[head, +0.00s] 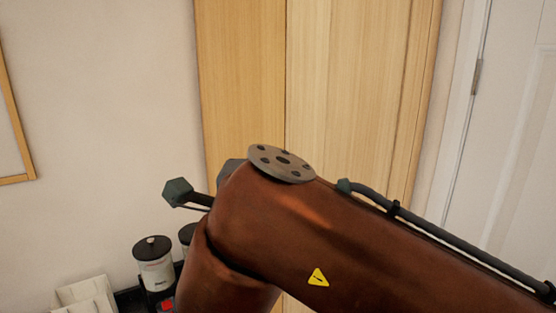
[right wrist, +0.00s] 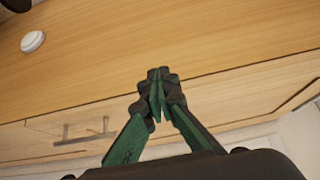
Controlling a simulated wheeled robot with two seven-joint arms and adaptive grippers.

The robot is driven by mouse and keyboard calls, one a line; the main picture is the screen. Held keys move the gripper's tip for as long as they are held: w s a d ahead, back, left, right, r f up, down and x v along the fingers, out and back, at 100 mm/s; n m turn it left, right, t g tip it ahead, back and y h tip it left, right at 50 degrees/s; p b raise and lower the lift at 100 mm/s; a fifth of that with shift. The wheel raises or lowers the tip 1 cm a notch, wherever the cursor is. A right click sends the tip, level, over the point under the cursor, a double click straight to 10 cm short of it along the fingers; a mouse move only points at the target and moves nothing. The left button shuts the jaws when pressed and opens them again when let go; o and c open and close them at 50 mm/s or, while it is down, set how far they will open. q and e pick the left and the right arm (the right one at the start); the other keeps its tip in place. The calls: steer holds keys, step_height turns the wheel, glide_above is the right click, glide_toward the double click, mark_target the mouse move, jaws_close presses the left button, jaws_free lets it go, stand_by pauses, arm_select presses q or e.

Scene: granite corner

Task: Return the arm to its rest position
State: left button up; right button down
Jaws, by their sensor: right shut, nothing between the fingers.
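My right arm (head: 300,225), reddish brown with a yellow warning sticker, fills the lower middle and right of the head view, bent at a joint. Its gripper is not visible in the head view. In the right wrist view my right gripper (right wrist: 158,95) has its green and black fingers together with nothing between them. It is over or in front of a wooden surface (right wrist: 200,55); the gap to it is hard to judge. My left gripper is in neither view.
In the head view, a white canister (head: 153,268) with a dark lid stands at the lower left near a pale box (head: 86,294). A tall wooden cabinet (head: 330,80) and a white door (head: 520,120) are behind. A drawer handle (right wrist: 85,132) and a white round object (right wrist: 33,41) show in the wrist view.

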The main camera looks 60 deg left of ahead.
steer(key=shift+s+a, duration=0.3)
steer(key=shift+s, duration=0.35)
steer(key=shift+s+a, duration=0.25)
steer(key=shift+s, duration=0.4)
